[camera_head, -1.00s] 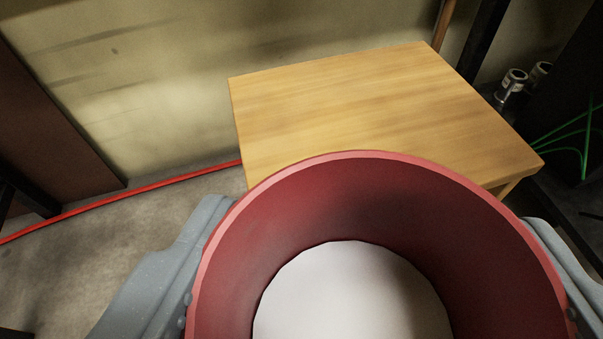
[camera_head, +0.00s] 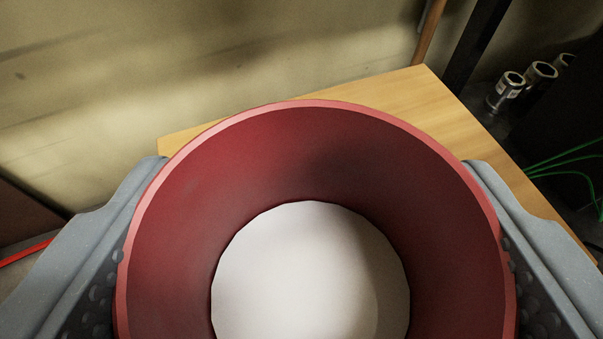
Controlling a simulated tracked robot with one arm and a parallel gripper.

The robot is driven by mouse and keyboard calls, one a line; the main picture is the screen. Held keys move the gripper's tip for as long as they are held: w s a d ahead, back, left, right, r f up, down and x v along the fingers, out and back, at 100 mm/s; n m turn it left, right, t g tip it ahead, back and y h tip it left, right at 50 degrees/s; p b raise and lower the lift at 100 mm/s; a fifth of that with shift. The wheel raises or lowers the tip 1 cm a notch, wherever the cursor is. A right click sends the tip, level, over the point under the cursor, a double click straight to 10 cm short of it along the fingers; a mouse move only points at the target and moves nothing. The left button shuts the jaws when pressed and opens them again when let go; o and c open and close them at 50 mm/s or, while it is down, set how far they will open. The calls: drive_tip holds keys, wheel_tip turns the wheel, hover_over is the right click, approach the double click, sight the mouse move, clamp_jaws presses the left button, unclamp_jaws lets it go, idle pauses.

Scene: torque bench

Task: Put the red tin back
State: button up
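The red tin (camera_head: 300,150) fills the lower middle of the view. I look down into its open top and see a pale, white bottom inside. My gripper (camera_head: 315,250) has one grey finger on each side of the tin, with dark studded pads against its outer wall. It is shut on the tin. The tin hides much of a wooden table (camera_head: 465,135), whose top shows behind it and to the right. I cannot tell whether the tin's base touches the table top.
A stained yellowish wall (camera_head: 200,60) stands behind the table. Several metal cylinders (camera_head: 508,88) stand at the upper right, beyond the table's right edge. Green wires (camera_head: 570,160) run there beside a dark object. A red line (camera_head: 25,250) lies on the floor at the left.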

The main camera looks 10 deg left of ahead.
sight(311, 197)
drive_tip(key=shift+w, duration=0.25)
drive_tip(key=shift+w+a+f, duration=0.1)
drive_tip(key=shift+f, duration=0.25)
wheel_tip(311, 197, down, 3)
drive_tip(key=shift+b, duration=0.7)
drive_tip(key=o, duration=1.7)
drive_tip(key=shift+c, duration=0.2)
drive_tip(key=shift+r, duration=0.1)
drive_tip(key=p+v, duration=0.2)
drive_tip(key=v, duration=1)
drive_tip(key=shift+p, duration=0.3)
